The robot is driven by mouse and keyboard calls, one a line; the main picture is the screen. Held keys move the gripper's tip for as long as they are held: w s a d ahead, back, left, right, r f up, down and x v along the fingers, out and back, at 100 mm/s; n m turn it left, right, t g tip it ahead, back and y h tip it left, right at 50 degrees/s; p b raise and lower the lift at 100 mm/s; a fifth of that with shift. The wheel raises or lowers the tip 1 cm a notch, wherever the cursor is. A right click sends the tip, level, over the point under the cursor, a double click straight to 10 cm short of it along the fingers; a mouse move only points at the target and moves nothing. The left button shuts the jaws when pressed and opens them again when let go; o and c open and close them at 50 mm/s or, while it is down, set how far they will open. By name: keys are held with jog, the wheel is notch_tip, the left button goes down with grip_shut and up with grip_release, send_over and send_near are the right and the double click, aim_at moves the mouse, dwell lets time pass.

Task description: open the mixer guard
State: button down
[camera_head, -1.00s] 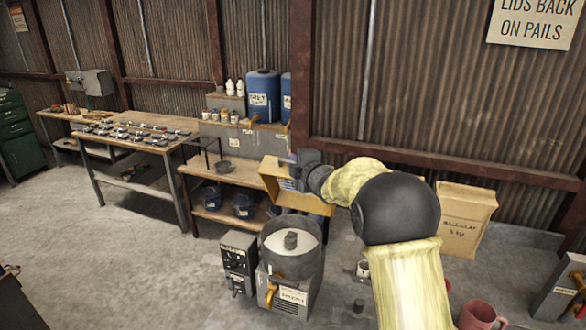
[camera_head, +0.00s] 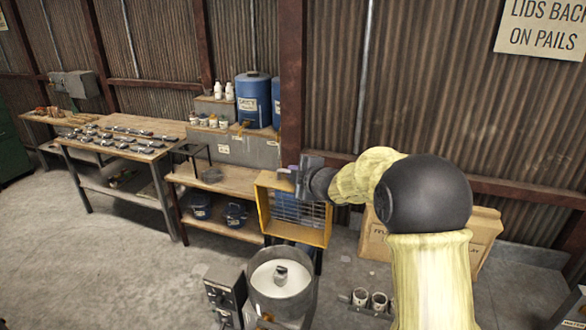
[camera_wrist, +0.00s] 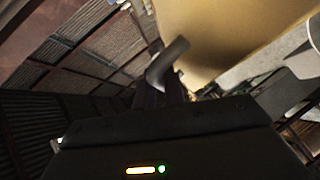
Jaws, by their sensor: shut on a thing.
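The mixer guard (camera_head: 296,232) is a yellow box-like frame with a wire mesh. In the head view it stands raised, roughly upright, behind and above the mixer bowl (camera_head: 255,290), which is uncovered. The bowl shows pale contents and a grey hub (camera_head: 281,275). My gripper (camera_head: 294,176) is at the guard's top edge. In the wrist view my gripper (camera_wrist: 163,90) is shut on a grey bent handle (camera_wrist: 170,58) beside the guard's yellow surface (camera_wrist: 225,28). The fingertips are dark and partly hidden.
A dark control box (camera_head: 225,295) stands left of the mixer. A wooden bench (camera_head: 225,180) with blue drums is behind left. Open floor (camera_head: 130,270) lies at left.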

dwell(0.3)
jog(key=c, duration=1.5)
grip_release()
jog(key=shift+s, duration=0.15)
jog(key=shift+s+d+b, duration=0.35)
jog(key=shift+s+b, duration=0.05)
jog(key=b+v, duration=0.3)
jog(key=v, duration=1.3)
jog(key=shift+r, duration=0.3)
